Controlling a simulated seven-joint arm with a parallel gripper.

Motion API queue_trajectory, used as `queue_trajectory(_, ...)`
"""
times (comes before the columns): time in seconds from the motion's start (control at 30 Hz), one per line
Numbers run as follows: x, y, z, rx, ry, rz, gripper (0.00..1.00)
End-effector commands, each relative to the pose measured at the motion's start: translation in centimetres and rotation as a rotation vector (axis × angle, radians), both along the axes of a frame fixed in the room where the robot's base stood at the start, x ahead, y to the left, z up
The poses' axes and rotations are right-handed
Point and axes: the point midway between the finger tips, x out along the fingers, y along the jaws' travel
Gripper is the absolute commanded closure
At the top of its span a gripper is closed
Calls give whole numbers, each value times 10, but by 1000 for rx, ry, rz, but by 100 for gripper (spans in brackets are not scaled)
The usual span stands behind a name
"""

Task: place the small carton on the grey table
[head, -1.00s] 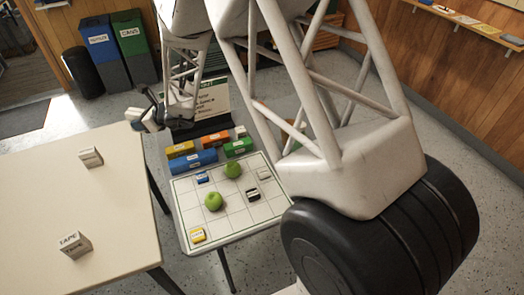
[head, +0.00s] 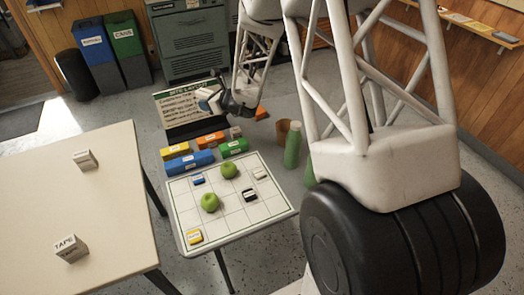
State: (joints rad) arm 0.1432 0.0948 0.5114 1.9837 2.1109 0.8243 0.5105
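A small white carton (head: 86,160) with a label stands upright on the cream table (head: 113,212) at the left. A larger white box marked TAPE (head: 71,249) stands nearer on the same table. Another small pale box (head: 235,132) stands behind the green block on the small table (head: 233,234) that carries the white grid board. I cannot tell which surface is the grey table. My gripper (head: 205,103) is above the back of the small table, in front of the sign, apart from both boxes on the cream table. Its fingers are too small to read.
On the grid lie two green apples (head: 228,170) and several small labelled blocks. Blue (head: 188,162), orange, yellow and green blocks line its back edge. A sign (head: 190,103) stands behind. A green bottle (head: 293,146) is at the right. The cream table's middle is clear.

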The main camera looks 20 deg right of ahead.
Motion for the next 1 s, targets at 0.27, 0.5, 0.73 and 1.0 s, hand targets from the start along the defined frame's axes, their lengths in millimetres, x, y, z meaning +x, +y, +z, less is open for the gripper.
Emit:
queue_trajectory(0.27, -15, -70, 0, -1, 0, -99, 85)
queue_trajectory(0.5, -32, -127, 0, -1, 0, -181, 85)
queue_trajectory(0.73, -53, -179, 0, -1, 0, -261, 85)
queue_trajectory(1.0, -82, -237, -1, -2, 0, -355, 85)
